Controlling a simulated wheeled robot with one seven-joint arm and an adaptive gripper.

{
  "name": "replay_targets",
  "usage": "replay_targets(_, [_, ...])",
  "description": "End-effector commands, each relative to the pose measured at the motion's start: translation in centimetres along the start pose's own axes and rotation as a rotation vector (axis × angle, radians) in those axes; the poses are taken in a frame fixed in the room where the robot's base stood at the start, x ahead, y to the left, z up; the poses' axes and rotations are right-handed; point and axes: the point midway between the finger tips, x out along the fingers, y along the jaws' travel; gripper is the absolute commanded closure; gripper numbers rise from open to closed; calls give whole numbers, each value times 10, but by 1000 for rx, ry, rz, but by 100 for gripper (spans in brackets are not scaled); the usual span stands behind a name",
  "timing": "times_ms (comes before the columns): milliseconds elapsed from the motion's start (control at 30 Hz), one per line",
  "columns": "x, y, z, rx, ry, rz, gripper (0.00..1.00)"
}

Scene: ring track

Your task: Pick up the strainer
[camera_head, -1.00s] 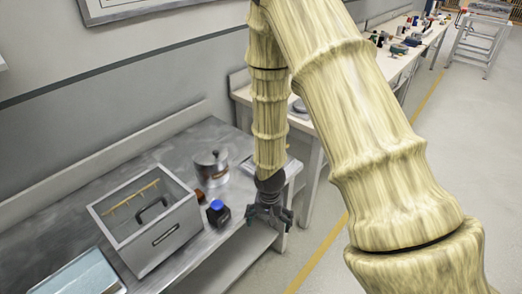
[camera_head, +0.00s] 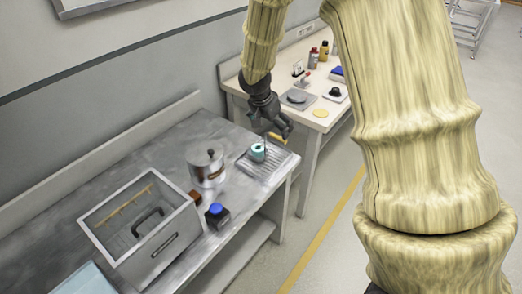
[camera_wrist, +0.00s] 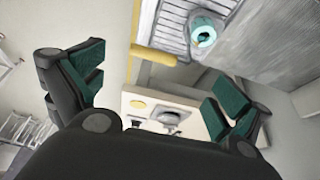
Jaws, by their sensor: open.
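I cannot surely tell which thing is the strainer. A small teal, hollow round thing (camera_head: 258,152) stands on a ribbed grey tray (camera_head: 279,166) near the right end of the metal bench. In the wrist view this teal thing (camera_wrist: 204,35) shows its round opening at the top, on the ribbed tray (camera_wrist: 172,17). My gripper (camera_head: 273,123) is above and a little behind the tray, apart from it and empty. In the wrist view my gripper (camera_wrist: 157,95) has its green-padded fingers wide apart, with nothing between them.
A metal pot (camera_head: 207,168), a blue-capped bottle (camera_head: 216,215) and a grey open-topped box (camera_head: 165,248) with a handle stand left of the tray. A pale table (camera_head: 318,118) behind holds several small items. A walkway lies at right, with a yellow line (camera_head: 322,232).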

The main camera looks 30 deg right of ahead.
Motion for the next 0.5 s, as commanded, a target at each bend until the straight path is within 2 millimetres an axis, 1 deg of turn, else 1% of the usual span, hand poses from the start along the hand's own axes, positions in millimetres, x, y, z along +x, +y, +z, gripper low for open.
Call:
replay_targets(100, [12,-1,0,-1,0,1,0])
replay_targets(200, [19,-1,0,-1,0,0,0])
replay_targets(433, [28,0,1,-1,-1,0,0])
replay_targets(500, [34,0,1,-2,-2,1,0])
